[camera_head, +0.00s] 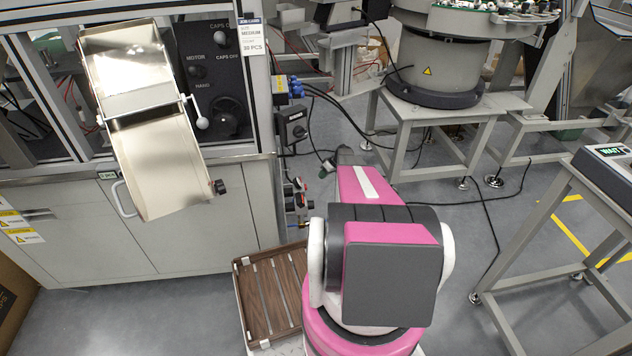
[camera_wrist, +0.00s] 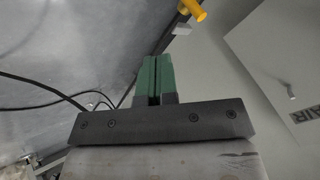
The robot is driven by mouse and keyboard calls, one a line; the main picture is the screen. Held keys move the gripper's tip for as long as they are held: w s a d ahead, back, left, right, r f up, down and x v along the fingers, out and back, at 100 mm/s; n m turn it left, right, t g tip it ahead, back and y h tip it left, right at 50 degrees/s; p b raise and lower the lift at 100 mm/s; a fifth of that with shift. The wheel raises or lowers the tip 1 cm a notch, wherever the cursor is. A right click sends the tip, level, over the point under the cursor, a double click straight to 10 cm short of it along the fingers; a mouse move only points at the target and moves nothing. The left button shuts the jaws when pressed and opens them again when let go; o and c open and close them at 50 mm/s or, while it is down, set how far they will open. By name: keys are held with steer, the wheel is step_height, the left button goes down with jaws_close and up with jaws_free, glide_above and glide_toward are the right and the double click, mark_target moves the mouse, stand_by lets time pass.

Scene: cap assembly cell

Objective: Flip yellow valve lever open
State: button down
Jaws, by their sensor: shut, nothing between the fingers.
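The yellow valve lever (camera_wrist: 194,10) shows at the top edge of the wrist view, partly cut off, with a small pale block (camera_wrist: 182,29) just below it. My gripper (camera_wrist: 155,62) has green fingers close together and empty; they point up in the wrist view. The lever is ahead of the fingertips and to their right, apart from them in the picture. In the head view my gripper (camera_head: 328,166) is beside the cabinet's right edge, close to the valve fittings (camera_head: 298,196). I cannot make out the yellow lever there.
The grey cabinet (camera_head: 170,235) stands left of my arm, with a tilted metal chute (camera_head: 160,160) and a control panel above. Black cables run near the gripper. A wooden crate (camera_head: 246,290) stands on the left of my arm. A bowl feeder table (camera_head: 450,105) stands behind.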

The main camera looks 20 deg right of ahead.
steer(key=a+f, duration=0.7)
steer(key=a, duration=0.1)
steer(key=shift+a, duration=0.4)
